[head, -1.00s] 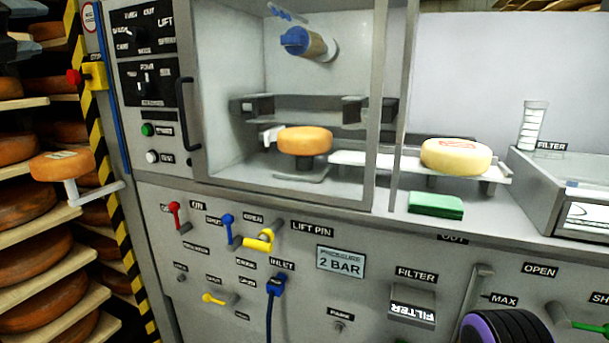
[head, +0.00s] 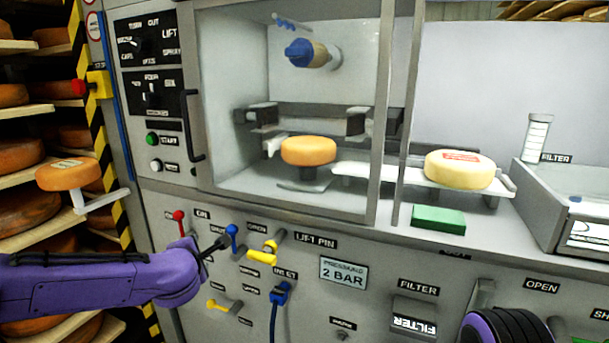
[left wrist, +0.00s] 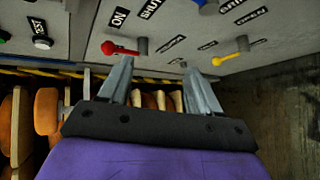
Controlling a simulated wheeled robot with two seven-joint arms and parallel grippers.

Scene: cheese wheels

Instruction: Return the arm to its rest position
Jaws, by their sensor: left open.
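My purple left arm comes in from the left in the head view. Its dark gripper (head: 216,245) is in front of the lower panel, beside the blue lever (head: 232,236); I cannot tell whether they touch. In the left wrist view the left gripper (left wrist: 155,66) is open, with nothing between its two grey fingers. The red lever (left wrist: 120,48) and the yellow lever (left wrist: 230,57) lie beyond the fingertips there. The right gripper is not in view.
Above the panel, an orange cheese wheel (head: 308,151) sits inside the chamber and a pale one (head: 459,169) on the rail outside. Another orange wheel (head: 68,174) is on an arm at the left, near shelves of cheese. A blue hose plug (head: 279,292) is on the panel.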

